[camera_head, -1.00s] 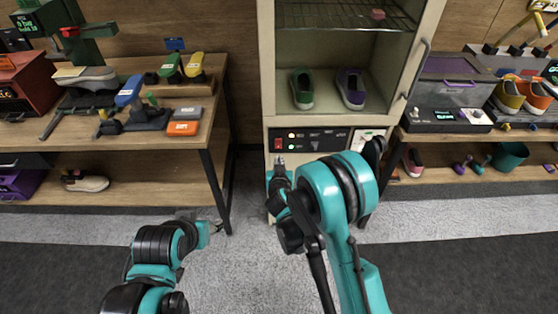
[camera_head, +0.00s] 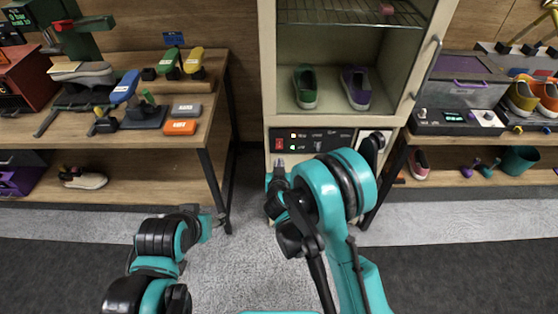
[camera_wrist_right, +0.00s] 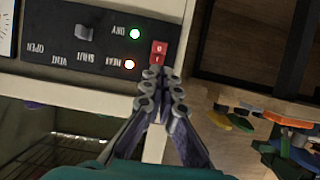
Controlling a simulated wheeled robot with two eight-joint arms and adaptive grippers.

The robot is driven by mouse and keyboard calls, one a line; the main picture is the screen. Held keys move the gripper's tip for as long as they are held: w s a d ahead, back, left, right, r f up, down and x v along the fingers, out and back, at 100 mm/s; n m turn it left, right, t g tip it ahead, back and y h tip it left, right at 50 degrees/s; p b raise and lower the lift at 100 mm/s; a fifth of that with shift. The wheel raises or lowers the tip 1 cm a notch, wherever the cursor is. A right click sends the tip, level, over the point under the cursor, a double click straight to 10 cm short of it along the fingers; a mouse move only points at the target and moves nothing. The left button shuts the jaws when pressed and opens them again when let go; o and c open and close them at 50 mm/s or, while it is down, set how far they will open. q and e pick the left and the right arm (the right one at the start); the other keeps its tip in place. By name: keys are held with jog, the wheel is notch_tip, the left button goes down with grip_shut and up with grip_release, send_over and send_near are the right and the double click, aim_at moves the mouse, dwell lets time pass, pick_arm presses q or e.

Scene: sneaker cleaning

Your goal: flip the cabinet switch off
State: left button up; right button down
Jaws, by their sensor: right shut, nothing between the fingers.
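The cabinet (camera_head: 268,65) stands in the middle, with a dark control panel (camera_head: 342,134) below its shoe compartment. The red switch (camera_head: 279,143) is at the panel's left end; it also shows in the right wrist view (camera_wrist_right: 158,52), where the panel appears upside down. Green and orange-white lamps glow beside it. My right gripper (camera_head: 279,163) is shut and empty just below the switch; in the wrist view its fingertips (camera_wrist_right: 160,74) are at the switch's lower edge, and I cannot tell whether they touch. My left gripper (camera_head: 212,222) is low at the left, its fingers unclear.
A green shoe (camera_head: 304,88) and a purple shoe (camera_head: 355,88) stand inside the cabinet. Its glass door (camera_head: 430,60) is swung open at the right. A wooden bench (camera_head: 220,105) with tools is at the left, another shelf (camera_head: 500,140) at the right. Floor is clear between them.

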aim_at(279, 147)
jog(key=b+x, duration=0.2)
jog(key=x, duration=0.9)
jog(key=shift+w+f+b, duration=0.2)
jog(key=shift+w+b, duration=0.1)
jog(key=shift+b, duration=0.1)
pick_arm(q)
notch_tip(279, 147, down, 2)
jog(key=shift+f, duration=0.2)
pick_arm(e)
jog(key=shift+w, duration=0.15)
